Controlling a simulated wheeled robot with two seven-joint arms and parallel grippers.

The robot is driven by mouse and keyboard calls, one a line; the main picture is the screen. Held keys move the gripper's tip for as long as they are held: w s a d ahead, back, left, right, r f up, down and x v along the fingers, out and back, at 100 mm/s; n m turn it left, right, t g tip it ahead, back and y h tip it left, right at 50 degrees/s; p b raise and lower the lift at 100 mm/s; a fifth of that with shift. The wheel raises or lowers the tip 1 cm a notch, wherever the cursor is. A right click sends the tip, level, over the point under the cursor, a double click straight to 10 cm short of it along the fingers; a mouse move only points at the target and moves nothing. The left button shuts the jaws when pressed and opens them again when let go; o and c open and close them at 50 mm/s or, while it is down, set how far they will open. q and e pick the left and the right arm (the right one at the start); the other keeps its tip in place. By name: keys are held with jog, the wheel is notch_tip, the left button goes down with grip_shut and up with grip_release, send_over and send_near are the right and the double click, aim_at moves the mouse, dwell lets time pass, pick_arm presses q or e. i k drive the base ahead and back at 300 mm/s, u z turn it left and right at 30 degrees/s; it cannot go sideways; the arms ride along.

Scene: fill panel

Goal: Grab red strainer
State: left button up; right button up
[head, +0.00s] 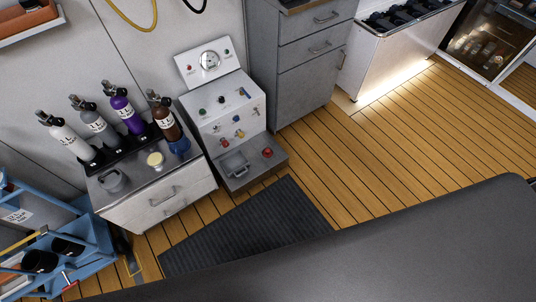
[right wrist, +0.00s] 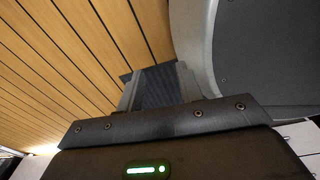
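A small round red item (head: 267,153), which may be the red strainer, sits on the low front ledge of the grey fill panel (head: 228,108), right of a grey square basin (head: 234,164). It is too small to make out its form. My right gripper (right wrist: 157,78) shows only in the right wrist view. Its two grey fingers stand apart with nothing between them. Dark ribbed matting shows through the gap, with wooden floor to the left. My left gripper is in neither view.
Left of the panel, a metal cabinet (head: 165,207) carries several bottles, a grey pot (head: 113,182), a yellow-topped cup (head: 155,160) and a blue item (head: 180,147). A blue rack (head: 95,240) stands at far left. A black mat (head: 245,228) lies before the panel; wooden floor (head: 390,140) is clear at right.

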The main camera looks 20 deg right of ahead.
aim_at(267, 152)
jog(key=z, duration=1)
jog(key=k, duration=1.3)
jog(key=z, duration=1.3)
jog(key=i, duration=2.85)
jog(key=u, duration=0.65)
jog(key=i, duration=1.1)
jog(key=u, duration=1.7)
jog(key=i, duration=0.8)
jog(key=u, duration=0.55)
